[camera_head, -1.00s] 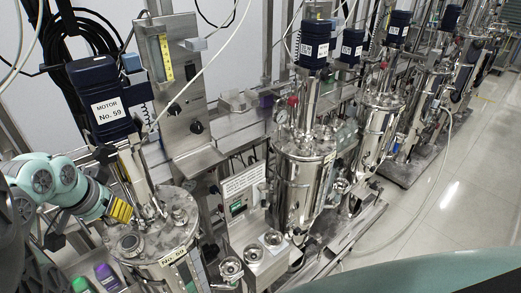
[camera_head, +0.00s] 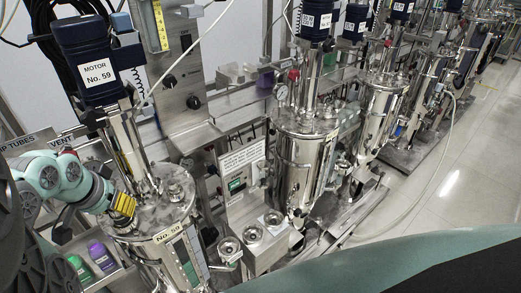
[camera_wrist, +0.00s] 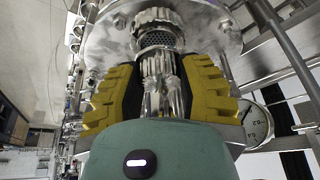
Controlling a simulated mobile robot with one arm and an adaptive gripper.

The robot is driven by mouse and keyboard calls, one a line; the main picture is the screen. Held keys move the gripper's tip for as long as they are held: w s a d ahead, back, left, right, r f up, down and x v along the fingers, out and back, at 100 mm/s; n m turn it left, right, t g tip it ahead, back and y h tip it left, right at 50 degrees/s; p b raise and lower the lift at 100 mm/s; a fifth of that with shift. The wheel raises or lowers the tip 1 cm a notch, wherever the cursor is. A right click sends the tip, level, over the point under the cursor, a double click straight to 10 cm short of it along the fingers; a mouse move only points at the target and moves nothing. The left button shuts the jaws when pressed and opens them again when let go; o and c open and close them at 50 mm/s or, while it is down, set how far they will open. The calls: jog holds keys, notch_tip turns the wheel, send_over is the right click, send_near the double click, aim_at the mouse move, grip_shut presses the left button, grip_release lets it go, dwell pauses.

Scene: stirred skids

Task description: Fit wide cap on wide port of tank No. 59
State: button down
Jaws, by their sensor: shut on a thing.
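Tank No. 59 (camera_head: 167,236) stands at the lower left in the head view, with several metal fittings on its steel lid (camera_head: 150,222). My gripper (camera_head: 124,205), with yellow and black fingers, is over the left part of that lid. In the wrist view my gripper (camera_wrist: 160,88) is shut on a shiny ribbed metal piece, which looks like the wide cap (camera_wrist: 163,92). Beyond it are a dark perforated disc and a knurled metal ring (camera_wrist: 157,17) by the lid. My gripper hides the wide port in the head view. I cannot tell whether cap and port touch.
The blue motor (camera_head: 90,60) and its steel column rise behind the lid, close to my gripper. Green (camera_head: 80,268) and purple (camera_head: 101,256) bottles stand in a tray to the left. Small steel cups (camera_head: 253,234) sit right of the tank. Another tank (camera_head: 300,165) stands further right.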

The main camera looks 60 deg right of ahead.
jog(key=shift+f+b, duration=0.75)
jog(key=shift+f, duration=0.1)
dwell(0.7)
jog(key=shift+a, duration=0.1)
dwell(0.4)
jog(key=shift+c, duration=0.7)
grip_release()
dwell(0.4)
jog(key=shift+r+p, duration=3)
jog(key=shift+r, duration=1.05)
